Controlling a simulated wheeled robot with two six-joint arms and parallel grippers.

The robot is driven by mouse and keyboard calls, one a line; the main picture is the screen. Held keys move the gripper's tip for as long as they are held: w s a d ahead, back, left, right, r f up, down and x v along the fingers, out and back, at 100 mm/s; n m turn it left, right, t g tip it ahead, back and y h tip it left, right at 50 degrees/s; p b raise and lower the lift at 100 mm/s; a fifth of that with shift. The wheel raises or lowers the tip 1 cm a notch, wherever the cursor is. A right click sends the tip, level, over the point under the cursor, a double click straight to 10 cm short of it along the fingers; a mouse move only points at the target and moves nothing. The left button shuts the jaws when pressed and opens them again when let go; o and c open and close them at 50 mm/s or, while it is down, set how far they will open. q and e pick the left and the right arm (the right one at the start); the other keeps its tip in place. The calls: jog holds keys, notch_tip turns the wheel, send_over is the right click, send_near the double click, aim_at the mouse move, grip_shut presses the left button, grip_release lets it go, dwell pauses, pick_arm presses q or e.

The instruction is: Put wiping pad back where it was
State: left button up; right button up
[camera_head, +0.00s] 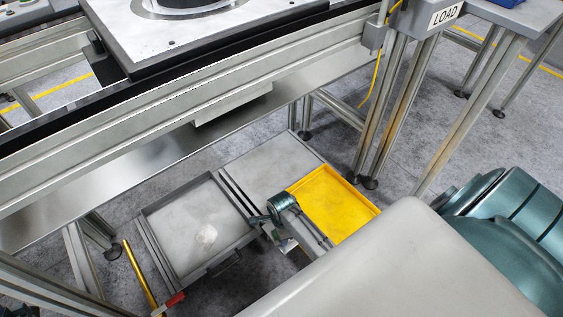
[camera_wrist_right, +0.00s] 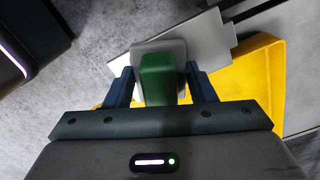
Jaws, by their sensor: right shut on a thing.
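The wiping pad has a green grip (camera_wrist_right: 158,78) and a pale grey-white base (camera_wrist_right: 148,47), seen in the right wrist view. My right gripper (camera_wrist_right: 161,84) is shut on the green grip, one finger on each side. In the head view the right gripper (camera_head: 268,228) is low, between the grey tray and the yellow tray, and the pad cannot be made out there. A yellow tray (camera_head: 350,197) lies just right of the gripper; it also shows in the right wrist view (camera_wrist_right: 262,60). My left gripper is not in view.
A shallow grey tray (camera_head: 180,208) with a whitish patch (camera_head: 206,235) lies left of the gripper. A grey panel (camera_head: 268,160) lies behind. The conveyor frame (camera_head: 200,110) overhangs from above, and table legs (camera_head: 385,110) stand to the right.

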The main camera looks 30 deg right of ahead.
jog(key=shift+f, duration=0.1)
dwell(0.3)
jog(key=o, duration=0.9)
jog(key=shift+f, duration=0.15)
jog(key=shift+o, duration=0.2)
